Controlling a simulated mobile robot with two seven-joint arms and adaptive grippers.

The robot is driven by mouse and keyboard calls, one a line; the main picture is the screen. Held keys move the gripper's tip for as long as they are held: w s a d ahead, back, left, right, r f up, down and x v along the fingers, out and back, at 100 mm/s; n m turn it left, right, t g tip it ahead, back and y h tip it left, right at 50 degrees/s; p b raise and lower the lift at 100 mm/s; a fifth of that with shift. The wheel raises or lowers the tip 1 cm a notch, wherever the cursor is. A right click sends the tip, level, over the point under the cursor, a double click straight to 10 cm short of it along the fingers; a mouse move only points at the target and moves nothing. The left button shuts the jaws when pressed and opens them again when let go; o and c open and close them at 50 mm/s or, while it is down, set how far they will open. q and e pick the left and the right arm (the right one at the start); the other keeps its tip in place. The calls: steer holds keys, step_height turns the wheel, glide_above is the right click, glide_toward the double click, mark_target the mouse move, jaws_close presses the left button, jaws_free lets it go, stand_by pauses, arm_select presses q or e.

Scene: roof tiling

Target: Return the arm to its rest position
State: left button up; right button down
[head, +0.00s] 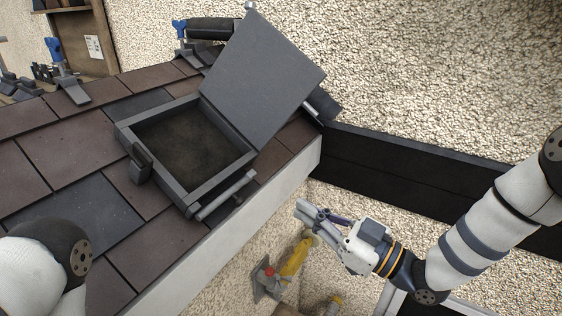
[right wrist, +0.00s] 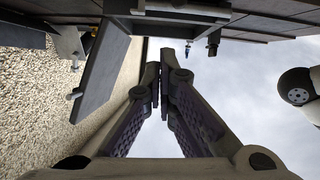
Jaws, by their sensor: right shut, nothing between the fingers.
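My right gripper (head: 307,212) is in the head view, right of the roof's pale edge and below the open hatch. Its fingers are closed together and empty; they also meet in the middle of the right wrist view (right wrist: 160,80). My right arm (head: 480,235) comes in from the right side. Of my left arm, only a white and dark link (head: 45,265) shows at the lower left; its gripper is out of view.
The tiled roof (head: 65,215) fills the left. A roof hatch (head: 190,150) stands with its grey lid (head: 265,75) raised. A dark beam (head: 420,175) runs right from the roof corner. A yellow-handled tool (head: 295,258) lies below the right gripper. Blue-handled clamps (head: 65,75) stand far left.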

steer(key=s+d+f+m+g+h+p, duration=0.1)
steer(key=s+d+f+m+g+h, duration=0.25)
steer(key=s+f, duration=0.55)
steer(key=s+f+m+g+h+p, duration=0.15)
steer(key=s+f+m+h, duration=0.4)
steer(key=f, duration=0.65)
arm_select(q)
steer(key=shift+t, duration=0.6)
steer(key=w+r, duration=0.3)
arm_select(e)
steer(key=s+d+f+m+g+h, duration=0.1)
steer(key=s+d+g+h, duration=0.2)
steer(key=s, duration=1.1)
steer(key=s+d+f+m+g+h, duration=0.1)
steer(key=s+d+g+h, duration=0.3)
steer(key=s, duration=1)
steer(key=d+g, duration=0.3)
steer(key=shift+s+d+f, duration=0.15)
steer(key=shift+d+f, duration=0.1)
